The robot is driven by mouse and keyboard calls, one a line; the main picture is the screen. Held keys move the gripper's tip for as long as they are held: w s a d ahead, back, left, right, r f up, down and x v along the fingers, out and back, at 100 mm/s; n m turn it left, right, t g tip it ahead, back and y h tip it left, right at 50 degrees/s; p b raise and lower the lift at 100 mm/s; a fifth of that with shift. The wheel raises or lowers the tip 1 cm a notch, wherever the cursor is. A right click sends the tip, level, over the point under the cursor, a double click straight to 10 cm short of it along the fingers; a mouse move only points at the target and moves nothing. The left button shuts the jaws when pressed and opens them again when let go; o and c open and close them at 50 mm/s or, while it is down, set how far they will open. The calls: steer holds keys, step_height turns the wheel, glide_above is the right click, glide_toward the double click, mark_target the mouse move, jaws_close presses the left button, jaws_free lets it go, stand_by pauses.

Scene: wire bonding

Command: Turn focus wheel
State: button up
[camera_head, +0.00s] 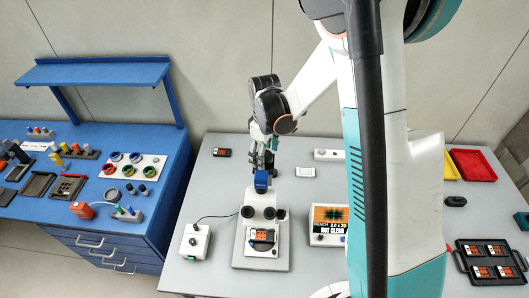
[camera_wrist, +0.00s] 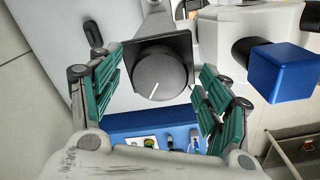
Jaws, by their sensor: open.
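The focus wheel (camera_wrist: 160,74) is a dark grey round knob on a black square plate, near the centre of the wrist view. My gripper (camera_wrist: 162,82) is open, with one green-padded finger on each side of the wheel. I cannot tell whether either pad touches it. In the head view my gripper (camera_head: 263,158) hangs behind the white bonding machine (camera_head: 256,226). The machine's blue block (camera_head: 261,181) is just in front of the fingers, and it also shows at the right of the wrist view (camera_wrist: 282,72). The wheel cannot be made out in the head view.
A small white control box (camera_head: 195,242) is cabled left of the machine. A display unit (camera_head: 328,222) reading "NOT CLEAR" stands to its right. A blue workbench (camera_head: 168,185) with parts is at the left. Red (camera_head: 473,165) and yellow trays are at the right.

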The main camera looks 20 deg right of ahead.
steer(key=shift+c, duration=0.3)
steer(key=c, duration=1)
steer(key=shift+m+b, duration=0.3)
steer(key=shift+b, duration=0.1)
steer(key=m+b, duration=0.2)
steer(key=shift+f+m+b, duration=0.15)
steer(key=shift+m+b, duration=0.15)
steer(key=shift+b, duration=0.1)
steer(key=shift+m+b, duration=1.5)
steer(key=shift+m, duration=0.4)
steer(key=shift+r+m, duration=0.2)
steer(key=shift+m, duration=0.1)
steer(key=o, duration=1.1)
steer(key=shift+c, duration=0.2)
